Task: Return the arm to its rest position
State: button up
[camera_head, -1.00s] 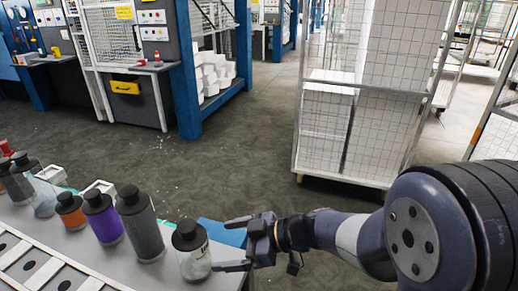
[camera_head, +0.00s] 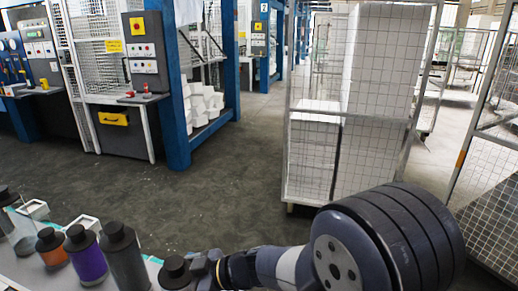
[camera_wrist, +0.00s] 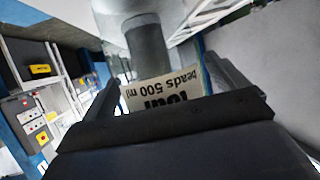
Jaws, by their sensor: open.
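My gripper (camera_head: 192,272) is low in the head view, beside a bottle with a black cap (camera_head: 175,267) at the right end of the bottle row. The bottle's lower body is cut off by the frame edge there. In the wrist view the picture is upside down. The two fingers of my gripper (camera_wrist: 163,85) stand apart on either side of a bottle (camera_wrist: 150,45) with a white label reading "beads 500 ml". Contact between fingers and bottle cannot be told.
More capped bottles stand left on the counter (camera_head: 22,268): a grey one (camera_head: 124,262), a purple one (camera_head: 88,260) and an orange one (camera_head: 52,252). A wire cage trolley (camera_head: 340,130) stands beyond my arm. A press with blue posts (camera_head: 168,90) stands behind. The floor between is clear.

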aim_at(176, 260)
jog(key=shift+f, duration=0.6)
jog(key=shift+d+f, duration=0.35)
jog(key=shift+f, duration=0.05)
jog(key=v, duration=1.1)
jog(key=x, duration=1.1)
jog(key=shift+s+a+r, duration=0.1)
jog(key=r, duration=0.3)
jog(key=r+p, duration=0.1)
jog(key=r, duration=0.2)
jog(key=w+r+p, duration=0.1)
jog(key=r, duration=0.2)
jog(key=shift+r, duration=0.35)
jog(key=shift+w+d+f+m+t, duration=0.2)
jog(key=shift+w+m+t, duration=0.3)
jog(key=shift+w+t, duration=0.1)
